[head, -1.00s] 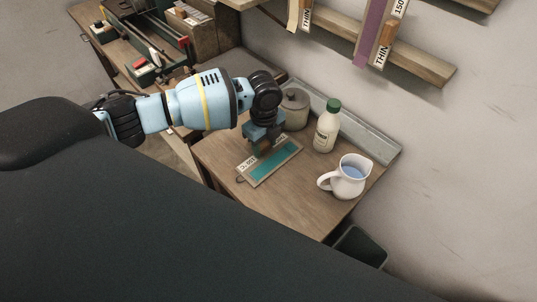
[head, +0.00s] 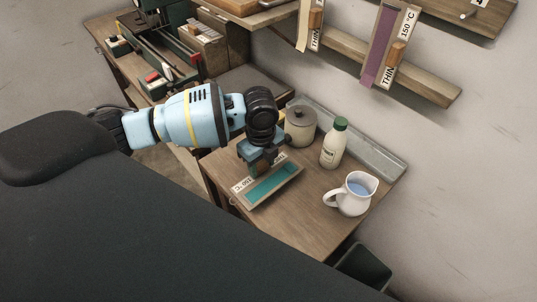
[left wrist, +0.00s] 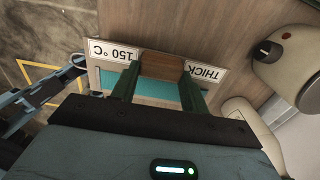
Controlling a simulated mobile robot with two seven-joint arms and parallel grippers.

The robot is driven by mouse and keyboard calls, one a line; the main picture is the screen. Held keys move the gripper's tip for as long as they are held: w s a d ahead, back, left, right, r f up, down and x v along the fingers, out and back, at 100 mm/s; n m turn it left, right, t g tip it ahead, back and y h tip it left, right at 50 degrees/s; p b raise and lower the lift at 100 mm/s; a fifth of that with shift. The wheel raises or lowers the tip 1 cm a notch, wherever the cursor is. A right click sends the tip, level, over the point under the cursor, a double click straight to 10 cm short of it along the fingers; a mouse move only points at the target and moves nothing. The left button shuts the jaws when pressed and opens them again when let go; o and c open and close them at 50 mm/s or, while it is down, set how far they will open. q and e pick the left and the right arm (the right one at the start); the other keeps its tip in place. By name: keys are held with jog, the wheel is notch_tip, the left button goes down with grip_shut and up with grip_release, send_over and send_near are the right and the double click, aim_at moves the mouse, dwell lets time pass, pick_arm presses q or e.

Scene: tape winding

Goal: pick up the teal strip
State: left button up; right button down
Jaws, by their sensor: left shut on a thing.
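The teal strip (head: 272,184) lies along a small flat board with white labels at its ends. In the left wrist view the strip (left wrist: 152,88) shows partly behind my fingers, and the labels read "150 °C" and "THICK". The board has a wooden grip block (left wrist: 162,66) at its middle. My left gripper (head: 262,164) points down at the board and is shut on this block, a finger on each side. The board seems slightly above the wooden table, but the gap is hard to judge. My right gripper is out of view.
A purple strip (head: 380,48) hangs on the wall rack. The table's front part (head: 300,220) is clear.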

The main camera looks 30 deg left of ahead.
pick_arm(q)
jog(key=r, duration=0.1)
send_over(239, 192)
jog(key=s+d, duration=0.2)
jog(key=shift+s+p, duration=0.2)
jog(key=shift+p, duration=0.1)
jog(key=n, duration=0.1)
jog(key=r+n, duration=0.1)
jog(key=n, duration=0.1)
jog(key=w+r+n, duration=0.1)
jog(key=shift+d+r, duration=0.1)
jog(key=shift+d, duration=0.3)
notch_tip(239, 192, up, 9)
jog(key=w+d+n, duration=0.2)
jog(key=n, duration=1.5)
jog(key=shift+d+n, duration=0.35)
jog(key=shift+n, duration=0.05)
jog(key=shift+w+r, duration=0.1)
